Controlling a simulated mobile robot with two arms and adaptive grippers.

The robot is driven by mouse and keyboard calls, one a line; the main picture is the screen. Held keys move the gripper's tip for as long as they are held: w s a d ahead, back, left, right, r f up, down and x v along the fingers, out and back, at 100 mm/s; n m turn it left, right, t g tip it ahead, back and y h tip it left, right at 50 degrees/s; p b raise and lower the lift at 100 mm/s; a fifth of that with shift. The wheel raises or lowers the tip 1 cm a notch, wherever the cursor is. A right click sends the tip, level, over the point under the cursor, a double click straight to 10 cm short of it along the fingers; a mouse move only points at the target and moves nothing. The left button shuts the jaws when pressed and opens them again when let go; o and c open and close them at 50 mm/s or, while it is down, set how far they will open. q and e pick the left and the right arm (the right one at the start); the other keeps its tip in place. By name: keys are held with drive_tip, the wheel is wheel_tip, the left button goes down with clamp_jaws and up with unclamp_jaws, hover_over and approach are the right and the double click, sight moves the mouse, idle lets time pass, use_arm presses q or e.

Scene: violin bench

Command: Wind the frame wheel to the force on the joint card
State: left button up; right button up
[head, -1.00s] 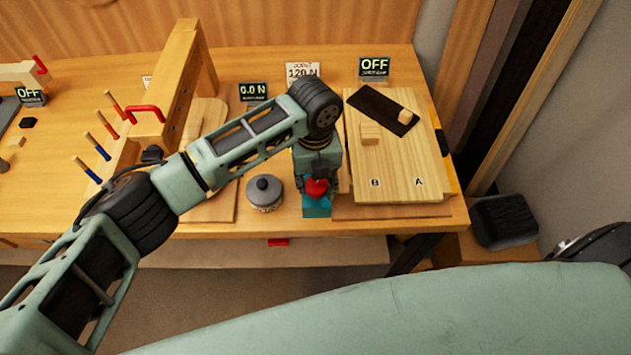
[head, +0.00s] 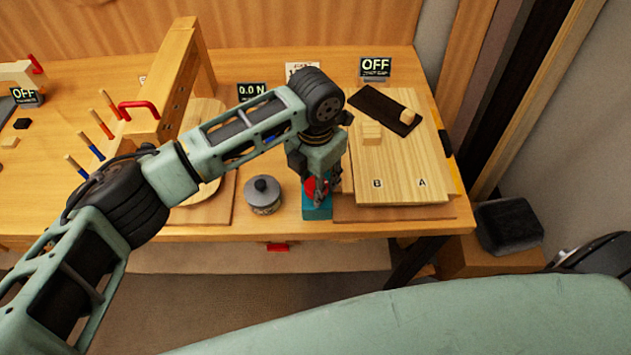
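The wooden frame (head: 172,90) stands on the bench at the left of my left arm, with a red handle (head: 139,105) on its front side. The joint card (head: 300,67) is at the back of the bench, mostly hidden behind my arm, its number not readable now. A black display (head: 252,91) beside it reads 0.0 N. My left gripper (head: 320,188) points down at a red knob-like piece (head: 310,187) on a teal block (head: 317,209). Its fingers overlap the red piece; whether they grip it is unclear. My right gripper is out of view.
A wooden board (head: 400,170) marked A and B lies to the right, below a display reading OFF (head: 375,67). Several coloured-handled tools (head: 92,146) stand at the left.

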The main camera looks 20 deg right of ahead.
use_arm(q)
drive_tip(key=shift+w+r+m, duration=0.25)
drive_tip(key=shift+w+m, duration=0.05)
drive_tip(key=shift+m, duration=0.5)
drive_tip(key=o, duration=1)
drive_tip(key=shift+c, duration=0.2)
drive_tip(key=shift+o, duration=0.7)
drive_tip(key=shift+f, duration=0.15)
drive_tip(key=shift+s, duration=0.1)
wheel_tip(320, 180, up, 12)
